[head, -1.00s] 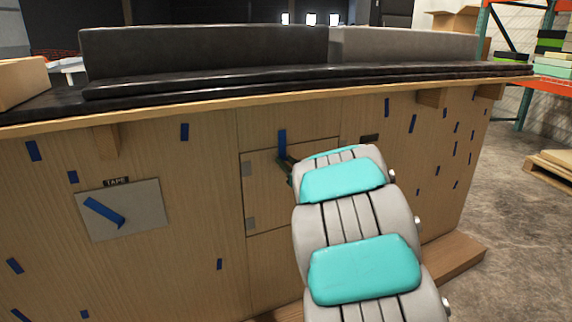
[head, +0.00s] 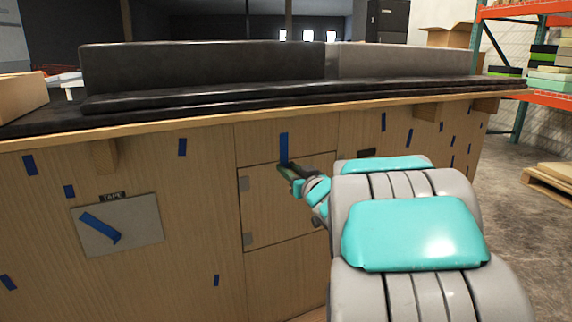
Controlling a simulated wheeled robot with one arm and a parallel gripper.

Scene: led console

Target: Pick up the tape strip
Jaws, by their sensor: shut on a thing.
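The blue tape strip (head: 284,147) hangs upright at the top edge of the square wooden door (head: 285,215) in the console front. My gripper (head: 288,171) is at the strip's lower end, close against the panel, and is shut on it. The fingers are small and dark here, and my wrist partly covers them. I cannot tell whether the strip's upper part still sticks to the wood.
A grey plate (head: 130,240) under a "TAPE" label (head: 112,197) bears a slanted blue strip (head: 100,228). Several other blue strips dot the wooden front. A padded black counter edge (head: 300,100) overhangs above my gripper. Open floor (head: 510,230) lies at the right.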

